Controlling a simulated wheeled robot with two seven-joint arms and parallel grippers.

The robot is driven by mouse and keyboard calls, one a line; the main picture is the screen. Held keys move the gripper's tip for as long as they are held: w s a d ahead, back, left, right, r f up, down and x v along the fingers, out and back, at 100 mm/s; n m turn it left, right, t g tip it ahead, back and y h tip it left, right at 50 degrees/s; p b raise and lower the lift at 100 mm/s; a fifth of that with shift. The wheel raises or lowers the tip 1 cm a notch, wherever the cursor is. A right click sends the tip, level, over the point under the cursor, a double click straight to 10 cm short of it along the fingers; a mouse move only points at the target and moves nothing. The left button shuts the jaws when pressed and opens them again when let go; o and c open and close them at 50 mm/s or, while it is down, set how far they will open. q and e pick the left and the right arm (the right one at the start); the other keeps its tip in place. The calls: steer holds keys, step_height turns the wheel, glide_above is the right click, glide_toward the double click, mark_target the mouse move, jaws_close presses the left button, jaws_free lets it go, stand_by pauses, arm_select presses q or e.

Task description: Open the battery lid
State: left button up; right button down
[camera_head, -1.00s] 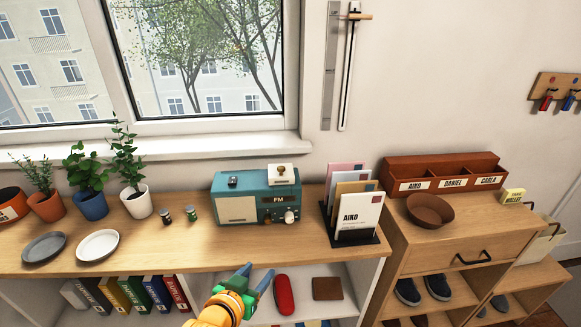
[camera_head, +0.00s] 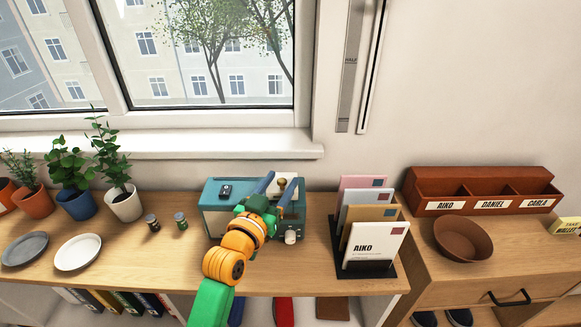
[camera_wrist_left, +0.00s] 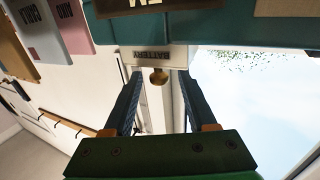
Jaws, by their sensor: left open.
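The teal radio (camera_head: 212,221) stands on the wooden counter below the window, partly hidden by my left arm. Its white battery lid (camera_head: 291,181) is at the top right of the radio and bears a brass knob (camera_head: 282,184). My left gripper (camera_head: 276,186) is open over the radio's top, its two blue fingers pointing at the lid. In the left wrist view the picture is turned over: the lid (camera_wrist_left: 145,55) reads BATTERY, and the knob (camera_wrist_left: 159,76) shows between the tips of the open fingers (camera_wrist_left: 157,84). I cannot tell whether they touch it. My right gripper is not in view.
A black letter rack (camera_head: 367,262) with envelopes stands close right of the radio. Two small jars (camera_head: 181,221), plates (camera_head: 78,252) and potted plants (camera_head: 124,203) are to the left. A brown bowl (camera_head: 463,238) sits on the right cabinet.

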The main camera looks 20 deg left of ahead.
mark_target(288, 179)
arm_select(q)
steer(key=shift+w+r, duration=0.25)
steer(key=shift+w, duration=0.25)
steer(key=w, duration=0.3)
steer(key=shift+w+d+f, duration=0.2)
steer(key=shift+d+f, duration=0.05)
steer(key=shift+f, duration=0.05)
steer(key=shift+s, duration=0.15)
steer(key=shift+s+r, duration=0.1)
steer(key=shift+c, duration=1.3)
jaws_close()
